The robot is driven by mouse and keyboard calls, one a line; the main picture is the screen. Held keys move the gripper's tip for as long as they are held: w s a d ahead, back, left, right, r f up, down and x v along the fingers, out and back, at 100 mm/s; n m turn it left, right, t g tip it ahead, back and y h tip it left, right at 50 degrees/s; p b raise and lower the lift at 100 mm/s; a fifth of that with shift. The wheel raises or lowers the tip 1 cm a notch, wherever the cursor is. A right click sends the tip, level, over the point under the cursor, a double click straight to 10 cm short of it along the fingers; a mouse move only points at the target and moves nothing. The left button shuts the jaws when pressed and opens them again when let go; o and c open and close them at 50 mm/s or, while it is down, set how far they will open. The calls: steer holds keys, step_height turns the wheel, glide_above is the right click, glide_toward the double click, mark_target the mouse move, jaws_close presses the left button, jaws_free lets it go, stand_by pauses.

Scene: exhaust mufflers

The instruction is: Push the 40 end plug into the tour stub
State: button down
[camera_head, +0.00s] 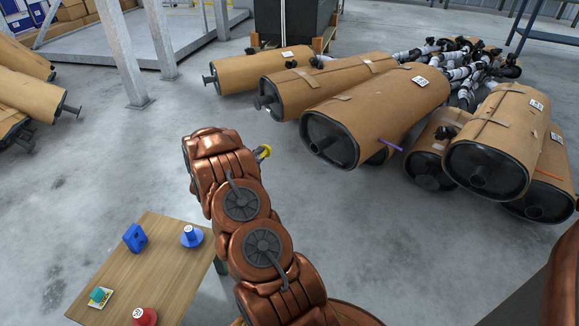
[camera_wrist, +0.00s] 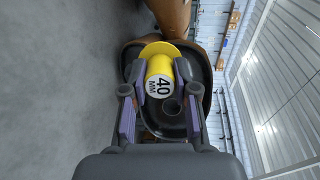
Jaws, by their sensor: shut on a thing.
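The yellow plug (camera_wrist: 163,66) marked "40 MM" is held between the two fingers of my gripper (camera_wrist: 163,88) in the wrist view, its wide flange at the top. In the head view the plug (camera_head: 263,152) shows as a small yellow piece beside the end of my copper arm; the fingers are hidden there. Beyond the plug in the wrist view is a muffler's dark end face (camera_wrist: 151,119) with a round dark stub (camera_wrist: 171,106). The plug appears apart from the stub, above it in the picture. I cannot tell which muffler in the head view this is.
A wooden table (camera_head: 160,265) at lower left holds a blue plug (camera_head: 191,236), a red plug (camera_head: 144,316), a blue block (camera_head: 135,238) and a small teal piece (camera_head: 99,295). Several wrapped mufflers (camera_head: 375,112) lie at right. Floor between is clear.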

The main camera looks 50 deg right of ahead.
steer(key=s+d+m+g+h, duration=0.2)
steer(key=s+g, duration=0.3)
steer(key=s, duration=0.7)
steer(key=shift+d+m+b, duration=0.4)
steer(key=shift+m+b, duration=0.05)
steer(key=shift+m, duration=0.15)
steer(key=shift+w+r, duration=0.1)
steer(key=shift+s+d+p, duration=0.1)
steer(key=shift+s+d, duration=0.1)
steer(key=shift+d, duration=0.7)
steer(key=shift+s+d+p, duration=0.15)
steer(key=shift+d, duration=0.8)
steer(key=shift+s+d+p, duration=0.1)
steer(key=shift+s+d, duration=0.1)
steer(key=shift+d, duration=0.7)
steer(key=shift+s+d, duration=0.15)
steer(key=shift+d, duration=0.6)
steer(key=shift+s+d, duration=0.15)
steer(key=shift+d, duration=0.55)
steer(key=c, duration=0.8)
jaws_free()
steer(key=shift+a, duration=0.1)
steer(key=a, duration=1.1)
steer(key=shift+w+a, duration=0.3)
steer(key=shift+a, duration=0.1)
